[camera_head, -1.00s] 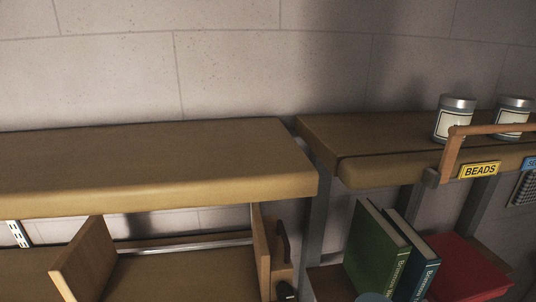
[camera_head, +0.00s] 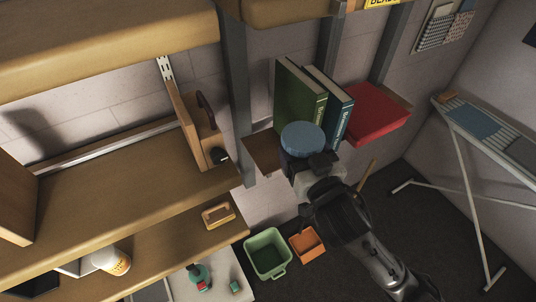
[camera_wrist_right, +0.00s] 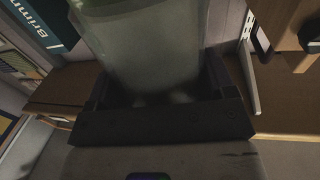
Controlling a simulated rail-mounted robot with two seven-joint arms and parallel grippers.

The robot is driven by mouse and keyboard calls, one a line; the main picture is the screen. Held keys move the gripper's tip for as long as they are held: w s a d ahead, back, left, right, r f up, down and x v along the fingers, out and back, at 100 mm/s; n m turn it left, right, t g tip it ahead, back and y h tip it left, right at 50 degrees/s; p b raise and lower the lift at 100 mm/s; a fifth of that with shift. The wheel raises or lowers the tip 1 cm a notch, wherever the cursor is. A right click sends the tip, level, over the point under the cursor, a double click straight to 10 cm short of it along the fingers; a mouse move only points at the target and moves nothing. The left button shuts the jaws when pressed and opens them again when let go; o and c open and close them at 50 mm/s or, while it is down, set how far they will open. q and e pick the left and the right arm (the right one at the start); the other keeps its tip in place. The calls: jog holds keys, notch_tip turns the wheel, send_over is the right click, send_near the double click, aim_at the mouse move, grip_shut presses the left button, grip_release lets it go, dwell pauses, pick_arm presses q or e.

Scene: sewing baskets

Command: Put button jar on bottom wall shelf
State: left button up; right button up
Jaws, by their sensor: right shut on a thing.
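The button jar (camera_head: 303,139) has a blue lid and is held by my right gripper (camera_head: 318,172). In the right wrist view the jar (camera_wrist_right: 150,50) is a pale, see-through body between the two jaws (camera_wrist_right: 157,92). In the head view the jar stands in front of a low brown wall shelf (camera_head: 265,152) that bears books, and it hides part of that shelf. I cannot tell whether the jar touches the shelf. The shelf's wooden board also shows at left in the right wrist view (camera_wrist_right: 62,90). My left gripper is out of view.
A green book (camera_head: 297,100), a blue-green book (camera_head: 338,105) and a red box or book (camera_head: 372,115) are on the shelf. A grey upright (camera_head: 235,95) and a wooden divider (camera_head: 187,125) stand left of it. Green (camera_head: 268,253) and orange (camera_head: 307,244) bins sit below.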

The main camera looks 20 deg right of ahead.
aim_at(296, 134)
jog(key=r+b, duration=0.1)
jog(key=w+r+b, duration=0.1)
jog(key=r, duration=0.1)
jog(key=a+r+b, duration=0.1)
jog(key=r, duration=0.1)
jog(key=shift+w+a, duration=0.1)
jog(key=shift+w, duration=0.25)
jog(key=w+a+b, duration=0.2)
jog(key=w+b, duration=0.3)
jog(key=w, duration=0.3)
jog(key=w+d+f+m+h, duration=0.1)
jog(key=w+d+f, duration=0.1)
jog(key=w+f, duration=0.3)
notch_tip(296, 134, down, 3)
jog(key=shift+w+d+f+h, duration=0.15)
jog(key=shift+w+d+h, duration=0.15)
jog(key=shift+h, duration=0.1)
jog(key=shift+a, duration=0.1)
